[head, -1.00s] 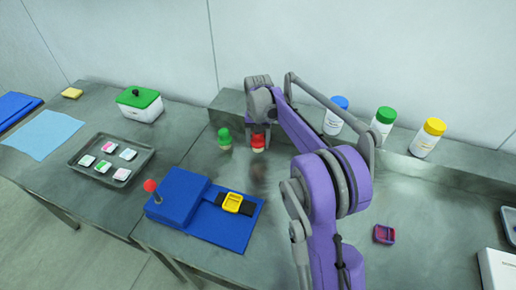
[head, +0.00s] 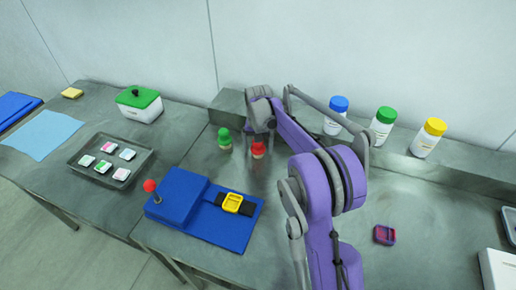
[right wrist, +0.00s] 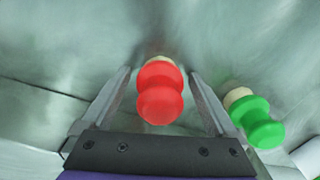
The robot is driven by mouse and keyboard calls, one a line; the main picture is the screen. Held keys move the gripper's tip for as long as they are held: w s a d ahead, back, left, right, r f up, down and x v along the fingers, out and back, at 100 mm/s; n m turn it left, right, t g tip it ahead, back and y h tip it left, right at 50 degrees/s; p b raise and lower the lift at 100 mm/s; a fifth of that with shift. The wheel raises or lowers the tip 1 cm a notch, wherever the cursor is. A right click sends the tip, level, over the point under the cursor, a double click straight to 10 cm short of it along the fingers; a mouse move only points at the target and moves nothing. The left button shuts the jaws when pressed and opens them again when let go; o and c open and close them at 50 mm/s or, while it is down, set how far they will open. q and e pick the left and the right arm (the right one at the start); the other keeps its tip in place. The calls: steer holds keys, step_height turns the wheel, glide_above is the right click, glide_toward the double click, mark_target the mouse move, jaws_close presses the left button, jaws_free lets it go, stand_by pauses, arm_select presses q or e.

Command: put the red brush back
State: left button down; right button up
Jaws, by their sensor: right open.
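The red brush (head: 258,150) stands upright on the steel table, to the right of the green brush (head: 224,138). My right gripper (head: 260,138) is over the red brush, partly hiding its surroundings in the head view. In the right wrist view the red brush (right wrist: 160,95) lies between the two open fingers of my right gripper (right wrist: 160,75), with a gap on each side. The green brush (right wrist: 255,118) is outside the right finger there. My left gripper is not in view.
A blue block and mat (head: 180,195) with a yellow-faced item (head: 232,203) lie in front. Bottles with blue (head: 338,104), green (head: 386,115) and yellow (head: 435,127) caps stand on the back ledge. A grey tray (head: 75,160) is at left.

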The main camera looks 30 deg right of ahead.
step_height(320, 180, up, 8)
steer(key=shift+f, duration=0.15)
steer(key=shift+s+a+r, duration=0.2)
steer(key=shift+s+r, duration=0.05)
steer(key=s+a+r+n+t, duration=0.1)
steer(key=s+a+r+n, duration=0.15)
steer(key=s+a, duration=0.4)
steer(key=s+a+f+n+t, duration=0.1)
steer(key=s+a+f, duration=0.1)
steer(key=s, duration=0.5)
steer(key=s+a+f+n+t, duration=0.2)
steer(key=s+a, duration=0.1)
steer(key=s, duration=0.4)
steer(key=s+a+f+n+t, duration=0.1)
steer(key=s+a+f, duration=0.2)
steer(key=s, duration=0.5)
steer(key=shift+n, duration=0.25)
